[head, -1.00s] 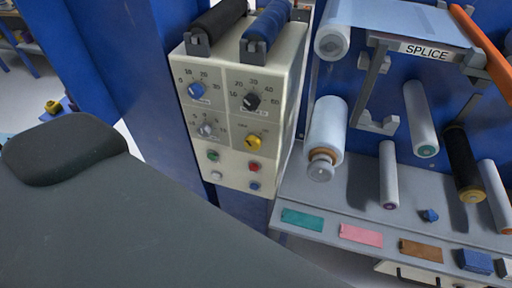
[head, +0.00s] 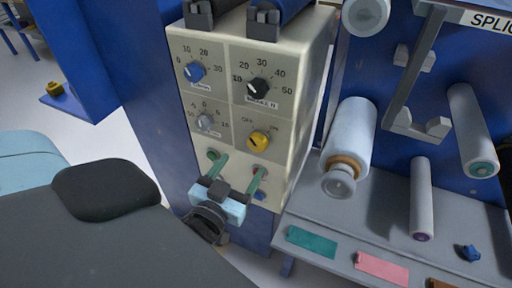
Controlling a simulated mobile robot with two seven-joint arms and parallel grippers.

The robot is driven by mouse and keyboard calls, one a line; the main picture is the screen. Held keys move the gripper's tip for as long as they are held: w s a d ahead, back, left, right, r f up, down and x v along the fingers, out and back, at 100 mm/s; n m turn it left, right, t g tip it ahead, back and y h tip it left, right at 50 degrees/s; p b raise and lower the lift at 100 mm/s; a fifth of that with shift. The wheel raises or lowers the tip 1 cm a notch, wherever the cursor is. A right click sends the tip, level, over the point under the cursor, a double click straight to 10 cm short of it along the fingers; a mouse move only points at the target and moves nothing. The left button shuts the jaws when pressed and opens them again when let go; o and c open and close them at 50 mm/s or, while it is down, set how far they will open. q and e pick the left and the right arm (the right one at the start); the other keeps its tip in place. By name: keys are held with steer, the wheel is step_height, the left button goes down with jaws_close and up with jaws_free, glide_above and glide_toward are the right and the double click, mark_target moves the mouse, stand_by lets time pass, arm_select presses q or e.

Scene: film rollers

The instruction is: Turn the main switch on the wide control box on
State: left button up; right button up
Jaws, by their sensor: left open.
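The wide control box (head: 310,75) is cream-coloured and stands upright in the middle of the head view. Its main switch (head: 258,141) is a yellow knob at the lower right of the panel, between an OFF mark on its left and an ON mark on its right. I cannot make out its exact setting. My left gripper (head: 239,165) has green fingers spread apart and empty. It is in front of the lower panel, just below the yellow knob, and hides most of the push buttons. I cannot tell whether the fingertips touch the panel. My right gripper is out of view.
Dark roller brackets sit on top. To the right, a grey shelf (head: 330,221) carries white rollers and coloured tags. A blue post (head: 150,110) stands left.

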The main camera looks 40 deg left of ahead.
mark_target(255, 146)
arm_select(q)
steer(key=shift+p+x, duration=0.9)
steer(key=shift+x, duration=3)
steer(key=shift+c, duration=0.5)
steer(key=c, duration=0.9)
